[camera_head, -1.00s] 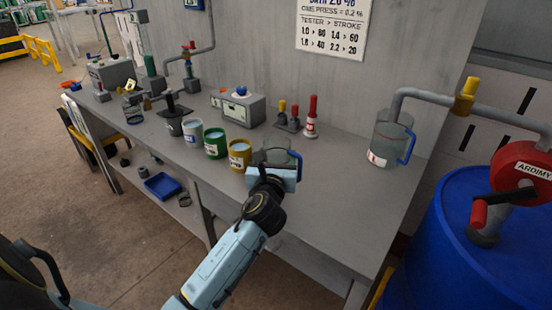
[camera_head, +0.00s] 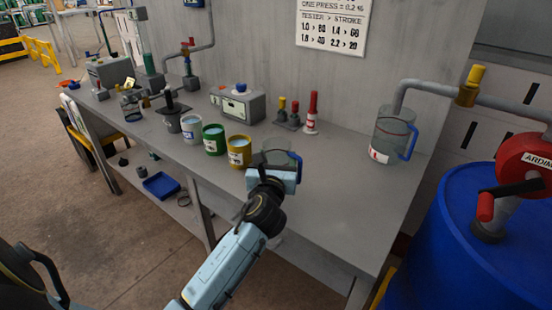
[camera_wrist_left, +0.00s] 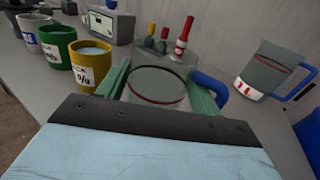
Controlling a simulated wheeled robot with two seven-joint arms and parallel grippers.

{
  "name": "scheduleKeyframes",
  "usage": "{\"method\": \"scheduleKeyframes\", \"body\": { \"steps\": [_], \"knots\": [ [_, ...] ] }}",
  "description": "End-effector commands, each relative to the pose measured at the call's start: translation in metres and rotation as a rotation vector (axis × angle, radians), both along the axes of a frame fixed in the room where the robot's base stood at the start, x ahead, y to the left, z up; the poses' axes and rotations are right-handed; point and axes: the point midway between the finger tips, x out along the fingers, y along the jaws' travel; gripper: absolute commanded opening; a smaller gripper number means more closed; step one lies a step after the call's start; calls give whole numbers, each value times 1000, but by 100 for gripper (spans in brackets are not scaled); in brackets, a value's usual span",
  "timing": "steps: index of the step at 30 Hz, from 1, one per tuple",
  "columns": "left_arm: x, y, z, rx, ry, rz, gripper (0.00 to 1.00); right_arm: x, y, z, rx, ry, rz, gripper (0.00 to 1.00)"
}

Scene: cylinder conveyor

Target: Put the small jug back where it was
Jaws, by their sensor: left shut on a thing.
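The small jug (camera_head: 278,152) is clear with a blue handle. It is at the bench's front part, just right of the yellow cup. My left gripper (camera_head: 274,168) is shut on it from the front. In the left wrist view the jug (camera_wrist_left: 158,86) sits between the two green fingers, with a red line around it and its blue handle to the right. The gripper hides its lower part, so I cannot tell whether its base touches the bench. My right gripper is not in view.
A yellow cup (camera_head: 239,152), a green cup (camera_head: 214,140) and a white cup (camera_head: 192,130) stand in a row left of the jug. A larger jug (camera_head: 390,135) stands under a pipe at right. The bench (camera_head: 335,185) between the jugs is clear.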

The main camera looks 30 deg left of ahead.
Motion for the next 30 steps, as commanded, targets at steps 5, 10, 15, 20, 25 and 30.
{"method": "scheduleKeyframes", "body": {
  "steps": [5,10,15,20,25,30],
  "knots": [
    [0,0,-4,1,0,-1,29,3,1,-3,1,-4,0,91],
    [0,0,-8,0,0,-1,29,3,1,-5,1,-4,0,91],
    [0,0,-10,-1,0,-1,70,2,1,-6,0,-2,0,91],
    [0,0,-9,0,0,-1,91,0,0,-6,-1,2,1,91],
    [0,0,-9,0,0,0,91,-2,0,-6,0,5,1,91],
    [0,0,-10,0,1,0,91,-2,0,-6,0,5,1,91]
  ]
}}
